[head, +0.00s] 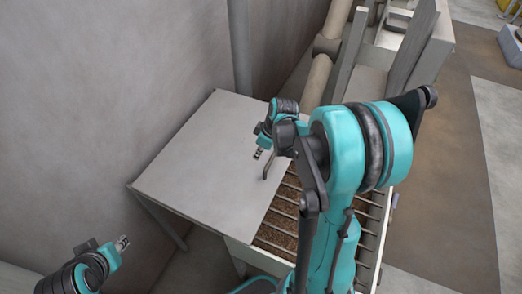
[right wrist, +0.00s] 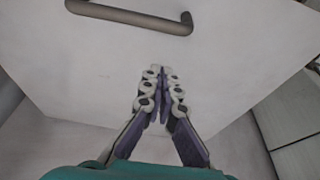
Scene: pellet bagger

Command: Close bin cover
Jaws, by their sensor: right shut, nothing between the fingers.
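The bin cover (head: 200,150) is a flat light-grey panel at centre left in the head view. Its bent dark handle (head: 268,168) stands near the cover's right edge; the handle (right wrist: 130,14) also crosses the top of the right wrist view. Right of the cover, the bin's barred top (head: 280,222) is exposed, with brown material under the bars. My right gripper (head: 259,153) is shut and empty, close to the handle but apart from it. Its fingertips (right wrist: 162,72) point at the pale panel. My left gripper (head: 122,243) is at lower left, away from the cover; its jaw state is unclear.
A grey wall (head: 100,90) runs along the left and a vertical pipe (head: 240,45) stands behind the cover. Beige pipes and a grey machine frame (head: 405,60) are behind the bin. The floor (head: 440,200) at right is clear. My right arm hides part of the bars.

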